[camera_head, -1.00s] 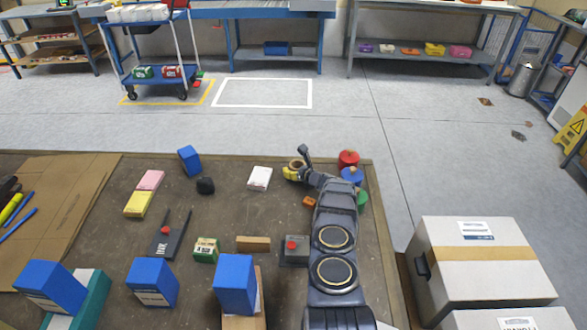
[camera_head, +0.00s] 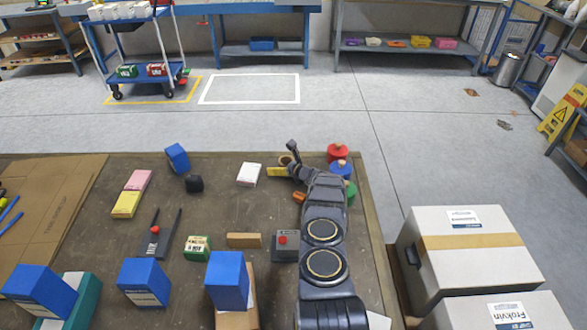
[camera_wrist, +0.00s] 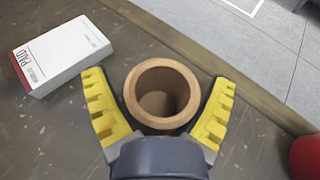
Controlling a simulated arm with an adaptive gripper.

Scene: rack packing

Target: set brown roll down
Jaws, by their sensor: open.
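The brown roll (camera_wrist: 163,92) stands upright on the table, its open end facing up in the wrist view. In the head view the roll (camera_head: 287,160) shows only in part behind my arm, near the table's far edge. My gripper (camera_wrist: 160,108) is open. Its yellow ridged fingers are on either side of the roll, with a visible gap at the left finger; whether the right finger touches the roll I cannot tell. In the head view my gripper (camera_head: 280,170) is low at the table and partly hidden by its own wrist.
A white box (camera_wrist: 62,53) lies left of the roll, also in the head view (camera_head: 249,174). Red (camera_head: 338,153), blue and green round pieces stand close to the right. An orange piece (camera_head: 299,197) lies near my arm.

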